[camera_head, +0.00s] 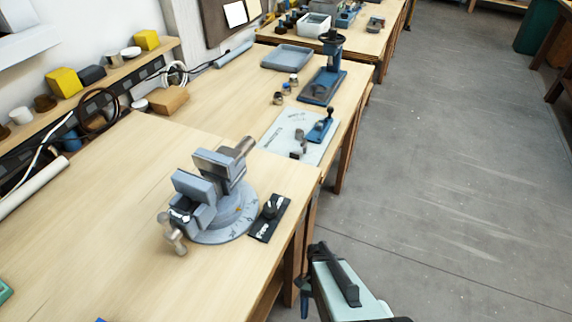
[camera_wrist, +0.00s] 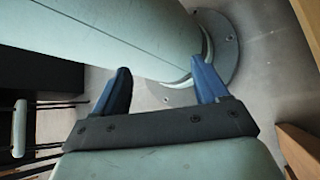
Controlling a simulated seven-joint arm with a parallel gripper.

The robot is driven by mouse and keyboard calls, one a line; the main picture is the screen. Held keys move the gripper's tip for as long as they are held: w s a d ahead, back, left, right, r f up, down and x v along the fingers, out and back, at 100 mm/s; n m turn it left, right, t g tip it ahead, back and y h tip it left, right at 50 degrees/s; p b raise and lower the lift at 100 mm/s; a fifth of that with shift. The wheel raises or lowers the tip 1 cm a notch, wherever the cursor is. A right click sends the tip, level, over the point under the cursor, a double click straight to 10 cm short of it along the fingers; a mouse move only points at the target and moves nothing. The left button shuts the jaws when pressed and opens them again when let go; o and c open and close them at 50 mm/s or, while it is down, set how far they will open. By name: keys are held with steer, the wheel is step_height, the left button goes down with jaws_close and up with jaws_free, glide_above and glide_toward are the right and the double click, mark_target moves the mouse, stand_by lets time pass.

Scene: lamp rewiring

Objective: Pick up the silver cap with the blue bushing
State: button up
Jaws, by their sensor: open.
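A small group of caps stands on the workbench beyond the vise. One cap looks silver with a bluish part (camera_head: 286,88). A second, pale and brownish cap (camera_head: 294,79) is just behind it, and a darker brown one (camera_head: 278,98) is in front. They are too small to tell for sure which has the blue bushing. My gripper (camera_wrist: 160,67) shows in the wrist view with two blue fingers spread apart and nothing between them. It faces my own pale arm and base over the floor, well away from the caps.
A grey-blue vise (camera_head: 235,205) stands on the near bench (camera_head: 120,200). Beyond it are a white mat (camera_head: 275,140) with a small blue tool, a blue press (camera_head: 325,85) and a grey tray (camera_head: 287,57). A cluttered shelf lines the wall. Floor (camera_head: 450,180) right of the bench is clear.

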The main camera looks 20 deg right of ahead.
steer(key=w+d+f+t+h, duration=0.1)
steer(key=w+d+t, duration=0.35)
steer(key=d, duration=0.95)
steer(key=w+d+r+n+h, duration=0.1)
steer(key=w+d+r+h, duration=0.3)
steer(key=w+d+r, duration=0.45)
steer(key=w+d+r+n+t+h, duration=0.1)
steer(key=w+d+r+t+h, duration=0.35)
steer(key=r, duration=0.75)
steer(key=w+d+r+n+t+h, duration=0.15)
steer(key=w+d+r, duration=0.35)
steer(key=w+r, duration=0.5)
steer(key=w+d+r+n+t+h, duration=0.25)
steer(key=w+d+r, duration=0.3)
steer(key=r, duration=0.75)
step_height(320, 180, up, 14)
steer(key=m+y, duration=0.3)
steer(key=y, duration=0.3)
glide_above(285, 85)
steer(key=s+a, duration=0.3)
steer(key=shift+h, duration=0.25)
steer(key=x, duration=0.7)
steer(key=shift+x, duration=2.7)
steer(key=shift+a, duration=0.15)
